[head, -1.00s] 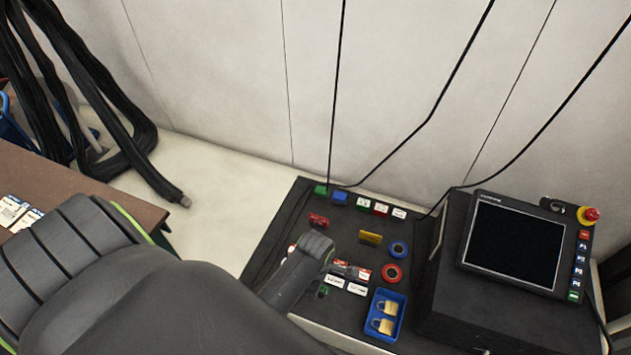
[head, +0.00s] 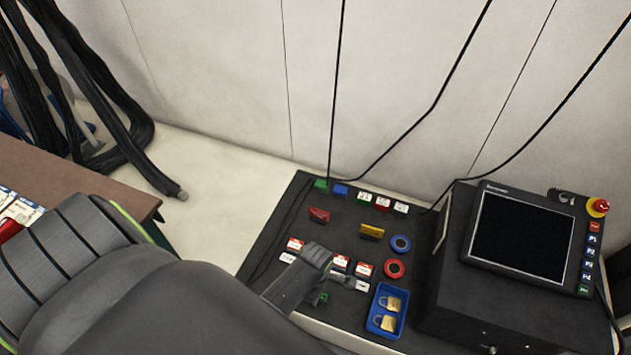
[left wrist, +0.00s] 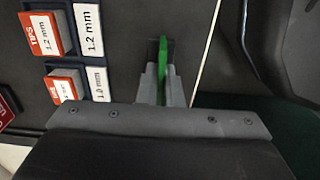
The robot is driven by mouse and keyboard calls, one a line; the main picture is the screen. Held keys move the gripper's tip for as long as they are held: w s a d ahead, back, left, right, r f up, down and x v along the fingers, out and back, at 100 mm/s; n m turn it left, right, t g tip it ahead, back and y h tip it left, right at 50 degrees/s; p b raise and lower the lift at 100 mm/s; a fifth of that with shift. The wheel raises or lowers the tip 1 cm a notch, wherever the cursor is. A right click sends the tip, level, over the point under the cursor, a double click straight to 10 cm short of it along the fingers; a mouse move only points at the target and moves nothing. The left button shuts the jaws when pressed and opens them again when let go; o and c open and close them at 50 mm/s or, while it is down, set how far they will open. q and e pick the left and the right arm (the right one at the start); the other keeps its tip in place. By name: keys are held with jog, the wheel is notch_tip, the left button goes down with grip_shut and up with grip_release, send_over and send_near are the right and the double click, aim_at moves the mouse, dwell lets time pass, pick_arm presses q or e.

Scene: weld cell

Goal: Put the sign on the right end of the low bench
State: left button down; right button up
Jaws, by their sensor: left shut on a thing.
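My left gripper (left wrist: 160,84) is shut on a thin green plate, probably the sign (left wrist: 164,62), which shows edge-on between its fingers in the left wrist view. In the head view the gripper (head: 326,285) is over the near edge of a dark-topped bench (head: 270,235), and a bit of the green plate (head: 321,298) shows beside the fingers. I cannot tell whether the plate touches the bench top. A brown-topped bench (head: 90,178) stands at the left, partly hidden by my left arm. I cannot tell which is the low bench. My right gripper is out of view.
A console (head: 525,240) stands right. Thick black hoses (head: 120,130) hang behind the brown bench.

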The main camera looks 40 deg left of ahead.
pick_arm(q)
jog(key=shift+f, duration=0.15)
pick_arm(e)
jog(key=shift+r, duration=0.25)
pick_arm(q)
jog(key=c, duration=1.6)
grip_release()
jog(key=shift+f, duration=0.15)
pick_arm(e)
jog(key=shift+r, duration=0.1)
